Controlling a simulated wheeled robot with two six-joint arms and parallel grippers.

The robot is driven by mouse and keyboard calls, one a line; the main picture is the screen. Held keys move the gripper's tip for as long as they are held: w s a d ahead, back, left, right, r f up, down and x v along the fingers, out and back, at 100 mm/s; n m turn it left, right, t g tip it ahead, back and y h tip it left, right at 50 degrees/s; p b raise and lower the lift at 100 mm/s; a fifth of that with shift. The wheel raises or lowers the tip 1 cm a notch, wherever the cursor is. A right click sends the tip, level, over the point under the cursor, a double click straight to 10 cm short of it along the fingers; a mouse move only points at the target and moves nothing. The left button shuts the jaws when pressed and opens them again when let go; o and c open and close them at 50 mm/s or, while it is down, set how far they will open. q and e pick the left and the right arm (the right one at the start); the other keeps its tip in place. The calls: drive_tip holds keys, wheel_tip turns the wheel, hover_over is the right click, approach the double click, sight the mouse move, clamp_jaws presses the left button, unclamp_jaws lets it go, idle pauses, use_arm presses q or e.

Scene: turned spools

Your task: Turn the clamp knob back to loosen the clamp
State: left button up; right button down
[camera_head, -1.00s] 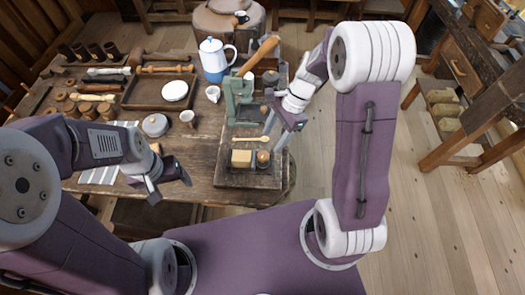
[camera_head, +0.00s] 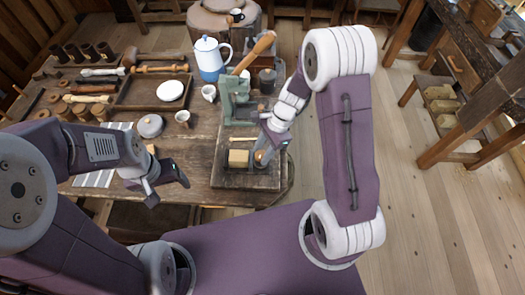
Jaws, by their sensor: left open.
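The clamp knob is a small round brown knob (camera_head: 261,158) near the front of the dark wooden board, just right of a tan block (camera_head: 238,158). My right gripper (camera_head: 265,152) points down at the knob. Its fingers overlap the knob in the picture and partly hide it. I cannot tell whether they touch it or are closed on it. My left gripper (camera_head: 167,188) is open and empty, left of the board and over the front edge of the table.
A green press (camera_head: 235,98) with a wooden handle stands on the board (camera_head: 222,178) behind the knob. A blue and white jug (camera_head: 209,66), small cups, a lidded tin (camera_head: 150,126) and a tray (camera_head: 135,104) fill the table to the left.

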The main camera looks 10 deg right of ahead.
drive_tip(key=shift+w+a+r+n+g+p, duration=0.15)
drive_tip(key=shift+n+g+p, duration=0.25)
drive_tip(key=shift+n+p, duration=0.45)
drive_tip(key=shift+s+d+r+n+g+p, duration=0.1)
drive_tip(key=shift+n+g+p, duration=0.4)
drive_tip(key=shift+n, duration=0.55)
drive_tip(key=n+p, duration=0.1)
drive_tip(key=n, duration=0.1)
drive_tip(key=n+h+p, duration=0.1)
drive_tip(key=n, duration=0.1)
drive_tip(key=shift+w+a+f+n+g+h, duration=0.1)
drive_tip(key=shift+w+a+n+g+h, duration=0.05)
drive_tip(key=shift+n+g+h, duration=0.2)
drive_tip(key=n+h, duration=0.1)
drive_tip(key=n, duration=0.1)
drive_tip(key=n+g+h+p, duration=0.1)
drive_tip(key=n, duration=0.2)
drive_tip(key=shift+w+a, duration=0.1)
drive_tip(key=shift+a, duration=0.05)
drive_tip(key=n+h, duration=0.1)
drive_tip(key=n, duration=0.2)
drive_tip(key=n+h+p, duration=0.1)
drive_tip(key=n, duration=0.2)
drive_tip(key=shift+a+t, duration=0.1)
drive_tip(key=shift+t, duration=0.15)
drive_tip(key=shift+f, duration=0.1)
drive_tip(key=c, duration=0.9)
unclamp_jaws()
